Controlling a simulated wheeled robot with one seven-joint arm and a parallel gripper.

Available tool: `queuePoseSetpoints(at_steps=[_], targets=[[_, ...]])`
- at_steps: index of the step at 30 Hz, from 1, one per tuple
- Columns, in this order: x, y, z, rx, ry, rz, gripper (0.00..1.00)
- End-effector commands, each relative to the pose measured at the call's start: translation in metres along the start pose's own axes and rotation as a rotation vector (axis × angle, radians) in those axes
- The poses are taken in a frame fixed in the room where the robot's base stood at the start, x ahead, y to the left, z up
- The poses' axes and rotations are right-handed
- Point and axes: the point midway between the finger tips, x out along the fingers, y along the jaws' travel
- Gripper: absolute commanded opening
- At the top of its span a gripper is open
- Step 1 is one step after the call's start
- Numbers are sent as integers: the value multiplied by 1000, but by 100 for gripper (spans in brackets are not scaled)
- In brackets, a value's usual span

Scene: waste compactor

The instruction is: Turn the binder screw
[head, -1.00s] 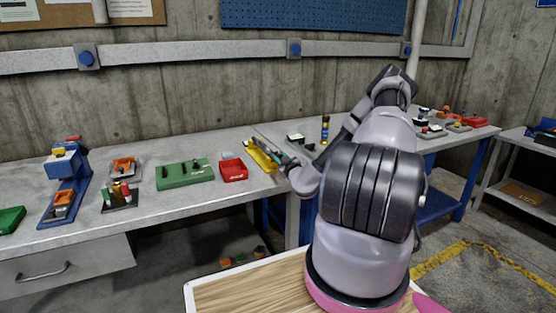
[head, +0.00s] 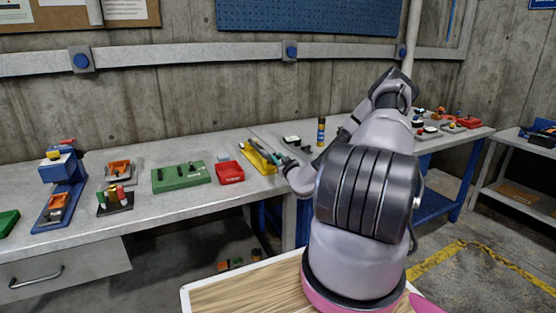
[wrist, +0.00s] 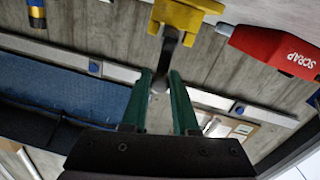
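My gripper (wrist: 160,78) has two green fingers that stand apart in the wrist view. A dark grey metal shaft (wrist: 165,60) reaches down from a yellow block (wrist: 190,14) to between the fingertips; I cannot tell whether they touch it. I cannot say for sure that this shaft is the binder screw. In the head view my gripper (head: 279,157) is small and partly hidden by my arm. It is by a long yellow piece (head: 258,156) on the workbench.
A red bin (head: 230,172) stands left of the yellow piece; its SCRAP label shows in the wrist view (wrist: 272,48). A green block (head: 181,177) and a blue press (head: 62,185) are farther left. A dark-and-yellow cylinder (head: 321,132) stands to the right.

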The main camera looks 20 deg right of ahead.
Motion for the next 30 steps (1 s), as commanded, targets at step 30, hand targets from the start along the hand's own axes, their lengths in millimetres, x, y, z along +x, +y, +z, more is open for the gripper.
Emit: queuePoseSetpoints(at_steps=[30], targets=[[-102,2,1,1,-3,3,38]])
